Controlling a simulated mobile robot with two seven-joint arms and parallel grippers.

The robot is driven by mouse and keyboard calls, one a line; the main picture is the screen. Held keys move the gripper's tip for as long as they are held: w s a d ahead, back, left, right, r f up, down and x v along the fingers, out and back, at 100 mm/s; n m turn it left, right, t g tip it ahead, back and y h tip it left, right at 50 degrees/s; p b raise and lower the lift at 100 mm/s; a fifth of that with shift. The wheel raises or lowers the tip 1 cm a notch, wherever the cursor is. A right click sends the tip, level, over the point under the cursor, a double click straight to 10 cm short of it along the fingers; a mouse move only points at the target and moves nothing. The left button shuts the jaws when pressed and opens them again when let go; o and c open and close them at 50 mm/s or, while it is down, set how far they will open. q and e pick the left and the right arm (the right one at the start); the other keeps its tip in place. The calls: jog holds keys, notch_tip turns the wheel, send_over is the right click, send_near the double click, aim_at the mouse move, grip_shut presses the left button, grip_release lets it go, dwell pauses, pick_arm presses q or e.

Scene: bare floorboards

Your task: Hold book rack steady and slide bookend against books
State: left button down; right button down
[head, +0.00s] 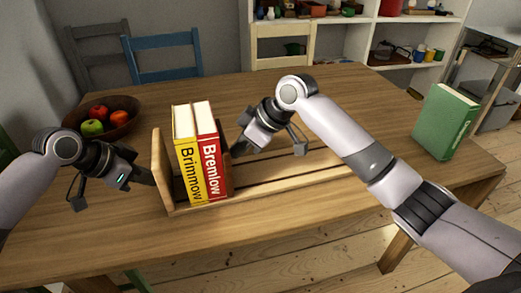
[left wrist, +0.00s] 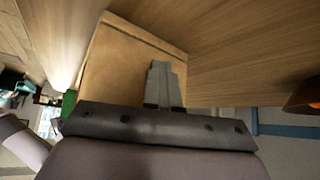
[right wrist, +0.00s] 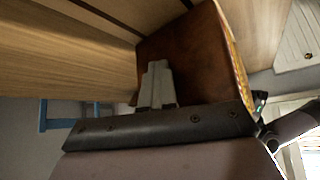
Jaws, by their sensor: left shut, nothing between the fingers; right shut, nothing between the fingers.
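The wooden book rack (head: 300,182) lies on the table, with an upright end panel (head: 163,170) at its left. A yellow book (head: 188,165) and a red book (head: 208,150) stand upright side by side in it, next to the end panel. The brown bookend (head: 228,172) stands at the red book's right side, partly hidden. My left gripper (head: 148,178) is shut and empty at the end panel's outer face, which fills much of the left wrist view (left wrist: 120,70). My right gripper (head: 236,151) is shut and empty, its fingertips at the bookend's outer face in the right wrist view (right wrist: 190,45).
A bowl (head: 118,128) of fruit stands at the back left. A green book (head: 446,122) stands near the table's right edge. The rack's rails right of the bookend are empty. Chairs (head: 163,56) and a shelf (head: 395,52) are behind the table.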

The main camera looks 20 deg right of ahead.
aim_at(223, 150)
pick_arm(q)
jog(key=shift+d, duration=0.1)
pick_arm(e)
jog(key=shift+s+a, duration=0.15)
jog(key=shift+a, duration=1.8)
jog(key=shift+a+r, duration=0.1)
jog(key=shift+a, duration=0.1)
pick_arm(q)
jog(key=shift+s+d, duration=0.1)
pick_arm(e)
jog(key=shift+a, duration=0.2)
jog(key=shift+d, duration=0.1)
jog(key=shift+d, duration=2.15)
pick_arm(q)
jog(key=shift+a, duration=0.25)
pick_arm(e)
notch_tip(223, 150, up, 12)
pick_arm(q)
jog(key=shift+a, duration=0.15)
